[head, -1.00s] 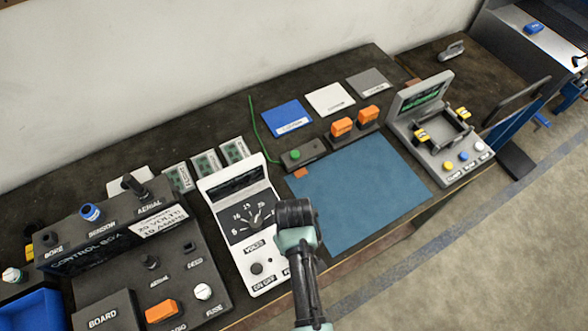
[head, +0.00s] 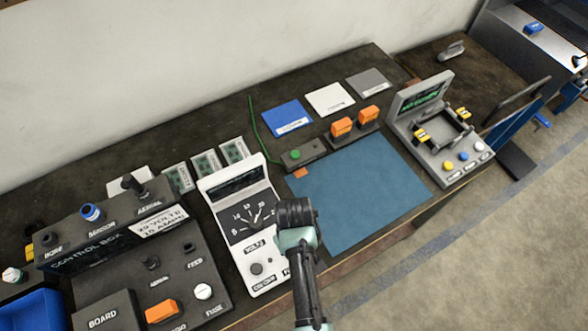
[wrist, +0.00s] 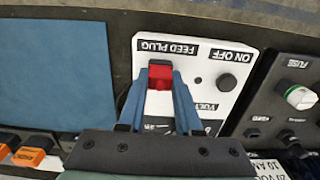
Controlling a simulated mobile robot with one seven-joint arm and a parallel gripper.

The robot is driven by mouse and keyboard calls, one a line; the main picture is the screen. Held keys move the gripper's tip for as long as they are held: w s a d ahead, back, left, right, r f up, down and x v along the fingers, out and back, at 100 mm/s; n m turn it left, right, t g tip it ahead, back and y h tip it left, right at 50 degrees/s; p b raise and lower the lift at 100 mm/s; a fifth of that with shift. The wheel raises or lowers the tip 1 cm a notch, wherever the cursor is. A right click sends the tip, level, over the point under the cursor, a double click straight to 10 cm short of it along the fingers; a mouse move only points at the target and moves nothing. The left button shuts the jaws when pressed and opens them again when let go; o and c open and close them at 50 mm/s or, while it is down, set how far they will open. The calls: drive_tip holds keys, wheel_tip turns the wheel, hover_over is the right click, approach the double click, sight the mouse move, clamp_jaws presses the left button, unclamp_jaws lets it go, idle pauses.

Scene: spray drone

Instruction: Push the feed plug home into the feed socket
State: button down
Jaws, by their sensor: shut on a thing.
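In the wrist view the red feed plug (wrist: 160,70) is between the blue fingers of my gripper (wrist: 160,82), which is shut on it. The plug is at the "FEED PLUG" label on the white meter (wrist: 196,77); I cannot tell whether it is seated there or just above. The meter (head: 238,185) also shows in the head view, where my arm hides the plug and the fingertips. A small dark fitting by the "FEED" label, seemingly the feed socket (head: 189,241), is on the control box (head: 205,270), left of the meter.
A knob, an orange switch (head: 162,311) and a white fuse cap (head: 203,291) stand up from the control box. A clear blue mat (head: 365,190) lies right of the meter. A grey console (head: 440,130) stands beyond it. Several cards lie behind the meter.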

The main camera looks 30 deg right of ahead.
drive_tip(key=shift+r, duration=0.2)
drive_tip(key=shift+r+p, duration=2.85)
drive_tip(key=shift+p, duration=0.4)
drive_tip(key=shift+a, duration=0.1)
